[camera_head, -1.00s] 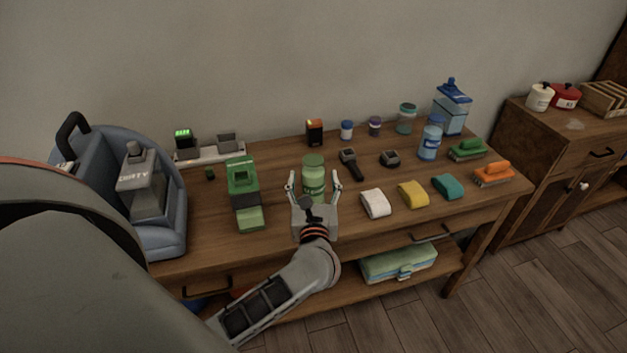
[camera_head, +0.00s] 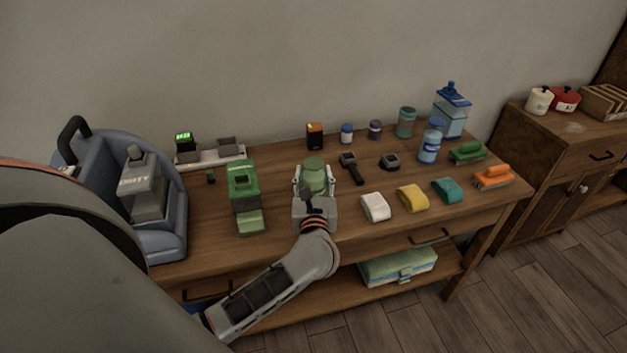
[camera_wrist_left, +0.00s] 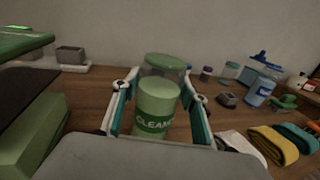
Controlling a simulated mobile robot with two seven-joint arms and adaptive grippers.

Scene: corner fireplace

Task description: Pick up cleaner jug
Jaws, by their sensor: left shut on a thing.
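The cleaner jug (camera_head: 315,174) is a green, translucent container with a green lid, upright at the middle of the wooden table. My left gripper (camera_head: 314,182) is around it from the front and shut on it, one finger on each side. In the left wrist view the jug (camera_wrist_left: 156,106) stands between the two fingers, and its label reads "CLEAN" with the rest cut off. The gripper's palm hides the jug's lower part in the head view, so I cannot tell if its base touches the table. My right gripper is not in view.
A green dispenser (camera_head: 243,190) stands left of the jug, with a blue-grey machine (camera_head: 172,205) farther left. White (camera_head: 375,206), yellow (camera_head: 413,198) and teal (camera_head: 447,190) cloths lie to the right. A dark handheld tool (camera_head: 350,168) lies close behind on the right.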

